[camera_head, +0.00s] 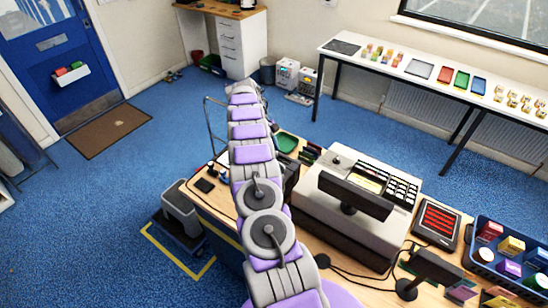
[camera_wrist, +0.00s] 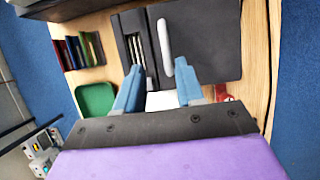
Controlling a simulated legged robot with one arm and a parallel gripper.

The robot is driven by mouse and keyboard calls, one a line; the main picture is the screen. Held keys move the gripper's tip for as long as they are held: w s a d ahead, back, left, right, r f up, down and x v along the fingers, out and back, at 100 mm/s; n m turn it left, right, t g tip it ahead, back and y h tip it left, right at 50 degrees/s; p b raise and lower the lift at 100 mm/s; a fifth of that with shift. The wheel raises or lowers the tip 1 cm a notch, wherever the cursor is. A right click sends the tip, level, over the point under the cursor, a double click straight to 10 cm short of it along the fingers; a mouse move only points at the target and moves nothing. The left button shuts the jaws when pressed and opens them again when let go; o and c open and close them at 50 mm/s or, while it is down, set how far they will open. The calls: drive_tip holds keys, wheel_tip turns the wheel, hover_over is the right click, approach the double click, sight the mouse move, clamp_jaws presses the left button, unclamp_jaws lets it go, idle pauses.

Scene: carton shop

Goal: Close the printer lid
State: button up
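The printer is a dark box on the wooden counter. In the wrist view its broad dark lid panel (camera_wrist: 212,42) carries a pale grey bar (camera_wrist: 165,47). To the left of the panel is a narrow open part (camera_wrist: 135,50) with light strips inside; I cannot tell the lid's exact angle. My gripper (camera_wrist: 158,82) is open, its two blue fingers spread apart near the printer's lower edge. The left finger overlaps the open part and the right one overlaps the panel. A white sheet shows between them. In the head view my arm hides most of the printer and the fingers are not clear.
A green tray (camera_wrist: 95,100) and a rack of coloured folders (camera_wrist: 78,50) lie left of the printer in the wrist view.

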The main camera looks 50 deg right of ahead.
drive_tip(key=p+v, duration=0.5)
drive_tip(key=v, duration=0.1)
drive_tip(key=shift+r, duration=0.2)
drive_tip(key=shift+w+a, duration=0.1)
drive_tip(key=shift+w, duration=0.05)
drive_tip(key=shift+w+a, duration=0.1)
drive_tip(key=shift+a, duration=0.05)
idle(0.5)
